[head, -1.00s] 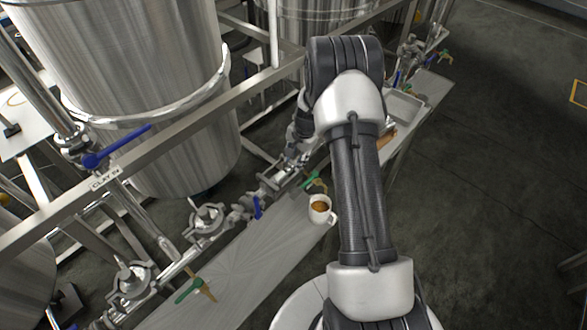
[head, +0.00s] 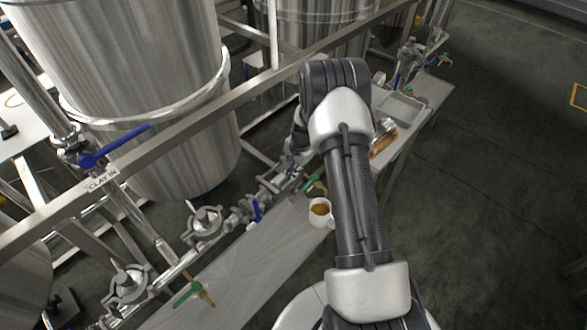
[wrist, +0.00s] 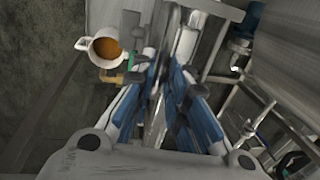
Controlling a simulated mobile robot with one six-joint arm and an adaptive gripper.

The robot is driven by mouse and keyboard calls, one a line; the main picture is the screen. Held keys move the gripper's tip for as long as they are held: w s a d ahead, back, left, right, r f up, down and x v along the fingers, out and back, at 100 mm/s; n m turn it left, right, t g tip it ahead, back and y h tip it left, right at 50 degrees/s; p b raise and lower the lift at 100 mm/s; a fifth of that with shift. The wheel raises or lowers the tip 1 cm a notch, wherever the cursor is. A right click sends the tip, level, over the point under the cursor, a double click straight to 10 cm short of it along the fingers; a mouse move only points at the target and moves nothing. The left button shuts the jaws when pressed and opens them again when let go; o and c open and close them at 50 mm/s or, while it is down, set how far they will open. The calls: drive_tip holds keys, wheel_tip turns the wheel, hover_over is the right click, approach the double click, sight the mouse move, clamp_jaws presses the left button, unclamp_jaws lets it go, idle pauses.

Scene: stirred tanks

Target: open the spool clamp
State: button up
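My gripper (wrist: 168,62) shows in the wrist view with its blue-lined fingers apart, reaching over a bright metal pipe fitting (wrist: 187,42). A thin metal part shows between the fingers; I cannot tell whether they touch it. In the head view my arm hides most of the gripper, which is low over the pipe line just behind the bench. The spool clamp is not clearly made out in either view. Two round clamp-like fittings, one (head: 205,223) and another nearer (head: 128,284), sit on the line to the left, apart from my gripper.
A white cup (head: 319,213) of brown liquid stands on the steel bench (head: 235,262), close beside my arm; it also shows in the wrist view (wrist: 104,48). Green-handled (head: 188,293) and blue-handled (head: 257,209) valves stick out from the line. A large tank (head: 135,70) and frame rail (head: 190,128) stand behind.

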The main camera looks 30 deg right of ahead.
clamp_jaws()
drive_tip(key=shift+r, duration=0.1)
idle(0.3)
